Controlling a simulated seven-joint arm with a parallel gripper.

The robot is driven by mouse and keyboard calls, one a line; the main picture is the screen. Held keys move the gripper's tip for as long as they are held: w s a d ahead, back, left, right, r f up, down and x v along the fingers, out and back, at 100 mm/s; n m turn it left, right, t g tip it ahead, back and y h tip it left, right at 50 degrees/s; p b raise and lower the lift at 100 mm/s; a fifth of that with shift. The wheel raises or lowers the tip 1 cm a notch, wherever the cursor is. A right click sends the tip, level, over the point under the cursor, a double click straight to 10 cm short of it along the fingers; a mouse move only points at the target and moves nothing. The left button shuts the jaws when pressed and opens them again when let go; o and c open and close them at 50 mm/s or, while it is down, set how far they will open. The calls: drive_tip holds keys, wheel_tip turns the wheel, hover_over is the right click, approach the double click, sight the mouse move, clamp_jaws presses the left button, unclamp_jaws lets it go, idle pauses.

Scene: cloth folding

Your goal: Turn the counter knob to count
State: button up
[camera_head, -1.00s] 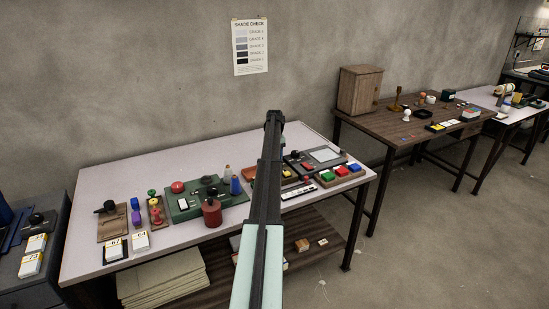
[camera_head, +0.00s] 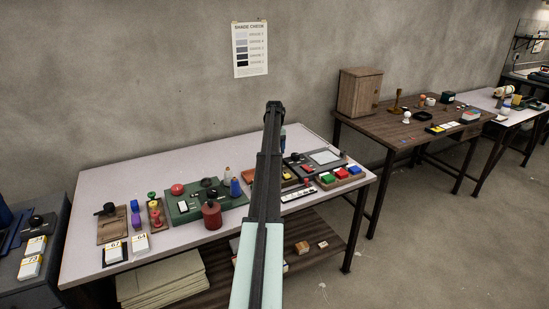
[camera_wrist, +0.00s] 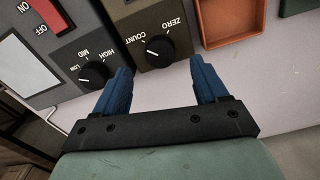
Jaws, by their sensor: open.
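In the wrist view, the black counter knob (camera_wrist: 160,50) sits on a dark olive panel (camera_wrist: 143,17) with the labels COUNT and ZERO, which read upside down. Its white mark is on the knob's left side, the same side as COUNT; ZERO is up and to the right. My gripper (camera_wrist: 161,69) is open, with its blue fingers spread left and right just below the knob in the picture. Nothing is between the fingers, and I cannot tell whether they touch the panel.
A second knob (camera_wrist: 97,73), marked HIGH, MID and LOW, is close beside the left finger on a grey box with a red ON switch (camera_wrist: 48,14). An orange tray (camera_wrist: 229,22) is at the right. The head view shows a crowded bench with a red jar (camera_head: 212,215).

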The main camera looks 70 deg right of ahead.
wheel_tip(320, 180, up, 9)
drive_tip(key=shift+f, duration=0.2)
idle(0.6)
